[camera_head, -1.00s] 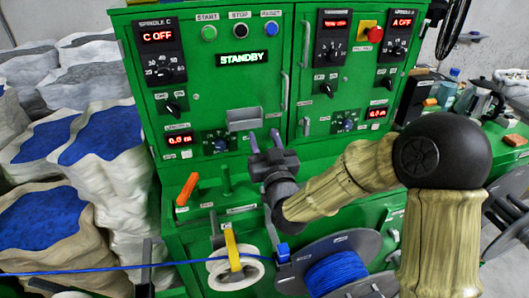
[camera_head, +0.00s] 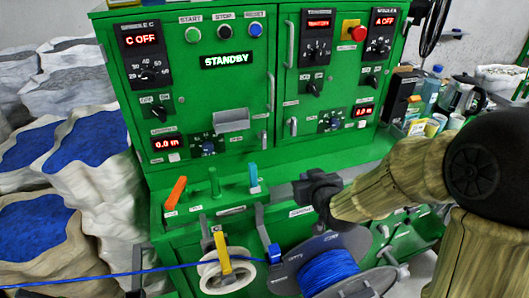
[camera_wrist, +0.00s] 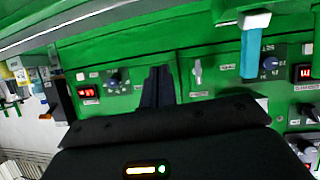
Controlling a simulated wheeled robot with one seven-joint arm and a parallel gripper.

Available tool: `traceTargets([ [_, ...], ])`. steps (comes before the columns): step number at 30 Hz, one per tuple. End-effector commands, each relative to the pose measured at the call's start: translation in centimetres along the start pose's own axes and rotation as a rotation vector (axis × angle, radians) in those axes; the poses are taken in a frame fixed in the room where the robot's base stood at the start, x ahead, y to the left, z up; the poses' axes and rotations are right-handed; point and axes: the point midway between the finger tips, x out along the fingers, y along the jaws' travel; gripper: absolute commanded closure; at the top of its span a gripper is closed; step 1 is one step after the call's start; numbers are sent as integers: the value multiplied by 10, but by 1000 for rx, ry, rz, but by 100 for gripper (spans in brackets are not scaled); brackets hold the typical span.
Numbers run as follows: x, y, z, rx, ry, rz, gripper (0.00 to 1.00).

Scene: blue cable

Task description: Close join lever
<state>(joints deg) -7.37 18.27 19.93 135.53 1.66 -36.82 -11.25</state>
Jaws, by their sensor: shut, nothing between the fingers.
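Three levers stand on the green cabinet's ledge: an orange lever (camera_head: 176,193) tilted to the right, a short green lever (camera_head: 214,182) and a blue lever (camera_head: 253,178) standing about upright. Their labels are too small to read, so I cannot tell which is the join lever. My gripper (camera_head: 280,192) is right of the blue lever, fingers pointing left towards it; whether they touch it is unclear. In the wrist view the fingers (camera_wrist: 158,86) are together and empty, with the blue lever (camera_wrist: 249,50) to their right, apart from them.
The green control cabinet (camera_head: 225,100) rises behind the ledge with knobs, handles and a STANDBY display. Below are a white spool (camera_head: 212,280) with a yellow arm (camera_head: 222,252) and a blue cable reel (camera_head: 328,270). A blue cable (camera_head: 110,273) runs left. White sacks (camera_head: 70,120) stand at left.

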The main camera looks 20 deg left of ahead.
Motion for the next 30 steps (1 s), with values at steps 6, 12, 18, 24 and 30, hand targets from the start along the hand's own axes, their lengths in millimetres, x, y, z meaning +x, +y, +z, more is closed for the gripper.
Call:
traceTargets([
  [6, -63, 68, 75, 122, -366, 130, 100],
  [12, -145, 101, 138, 305, -677, 239, 100],
  [18, -200, 105, 170, 440, -857, 289, 100],
  [24, -206, 104, 175, 459, -883, 293, 100],
  [30, -206, 104, 174, 457, -881, 292, 100],
])
